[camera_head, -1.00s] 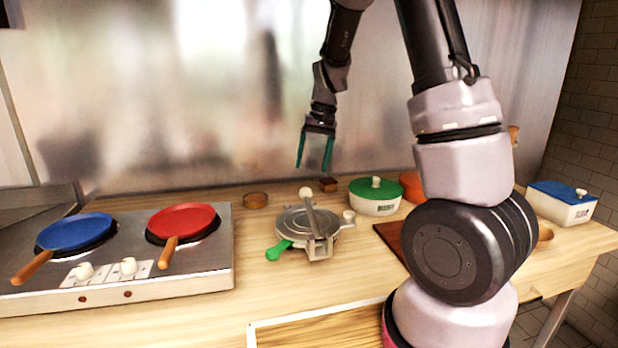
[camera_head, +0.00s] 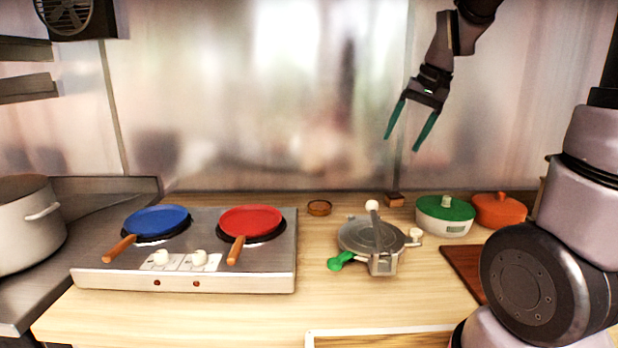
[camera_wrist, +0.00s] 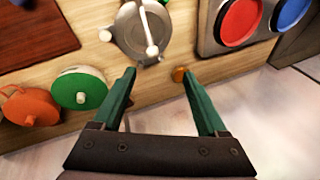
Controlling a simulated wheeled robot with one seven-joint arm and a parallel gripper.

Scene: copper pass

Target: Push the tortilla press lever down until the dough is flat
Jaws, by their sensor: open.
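The tortilla press (camera_head: 356,238) is a round grey metal press on the wooden counter, right of the stove. Its lever (camera_head: 378,226) lies across the lid and ends in a pale knob (camera_head: 372,206). In the wrist view the press (camera_wrist: 128,32) is at the top, with the lever knob (camera_wrist: 152,50) at its near edge. My gripper (camera_head: 402,145) has teal fingers and is open, empty, high above the back of the counter and apart from the press. No dough is visible.
A stove (camera_head: 180,278) with a blue pan (camera_head: 157,219) and a red pan (camera_head: 251,221) stands left. A green-lidded pot (camera_head: 444,227), an orange pot (camera_head: 499,210) and a brown board (camera_head: 462,262) are right. A small bowl (camera_head: 319,208) sits behind. The metal wall is close behind.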

